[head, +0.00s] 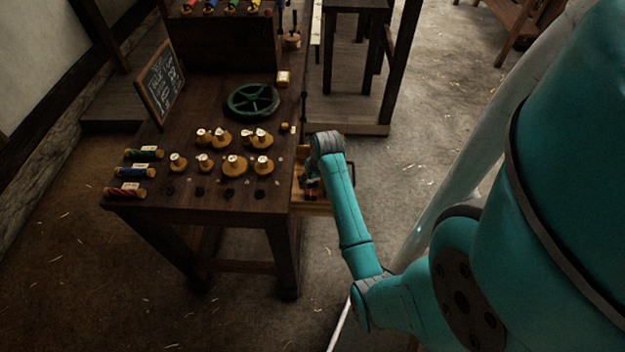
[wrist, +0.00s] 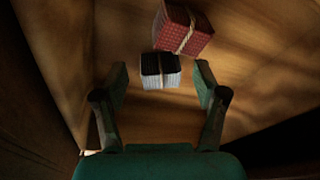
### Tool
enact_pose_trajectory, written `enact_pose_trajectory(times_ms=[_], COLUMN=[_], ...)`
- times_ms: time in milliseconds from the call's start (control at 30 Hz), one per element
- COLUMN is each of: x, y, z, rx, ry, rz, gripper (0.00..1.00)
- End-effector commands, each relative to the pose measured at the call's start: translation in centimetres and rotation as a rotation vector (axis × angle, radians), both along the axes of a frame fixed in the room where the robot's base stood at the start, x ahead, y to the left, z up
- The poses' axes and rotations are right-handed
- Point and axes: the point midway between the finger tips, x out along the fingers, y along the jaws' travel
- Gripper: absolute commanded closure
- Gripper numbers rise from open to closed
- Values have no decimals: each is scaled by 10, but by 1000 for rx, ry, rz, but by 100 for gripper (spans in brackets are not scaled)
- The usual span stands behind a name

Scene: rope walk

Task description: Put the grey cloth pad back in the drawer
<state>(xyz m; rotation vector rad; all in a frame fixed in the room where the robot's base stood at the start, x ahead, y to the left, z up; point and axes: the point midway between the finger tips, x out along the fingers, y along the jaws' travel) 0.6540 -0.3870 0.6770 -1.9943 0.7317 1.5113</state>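In the wrist view, a small block-shaped pad (wrist: 160,80), pale grey on its near face and dark on top, with a light tie, looks like the grey cloth pad. It lies on a wooden surface that looks like the inside of the drawer. My gripper (wrist: 161,76) is open, one finger on each side of the pad, with gaps between. A red patterned bundle (wrist: 184,28) tied with string is just behind the pad. In the head view, the open drawer (head: 316,208) sticks out at the bench's right side; my arm partly hides it, and the pad cannot be made out there.
The bench (head: 215,212) carries several wooden knobs, a green handwheel (head: 252,100), a chalkboard (head: 160,82) and coloured spools (head: 128,171) at its left edge. A dark stool (head: 357,30) stands behind. The floor right of the drawer is clear apart from my arm.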

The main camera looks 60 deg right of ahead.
Motion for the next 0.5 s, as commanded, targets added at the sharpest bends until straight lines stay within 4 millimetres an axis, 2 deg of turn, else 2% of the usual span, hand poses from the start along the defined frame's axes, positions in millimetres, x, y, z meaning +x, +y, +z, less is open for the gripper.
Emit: enact_pose_trajectory(times_ms=[267,367,500], x=[0,-2,-7], y=[0,0,2], z=[2,10,31], rx=[0,-1,-2], ry=[0,-1,-2], rz=[0,0,0], gripper=[29,29,29])
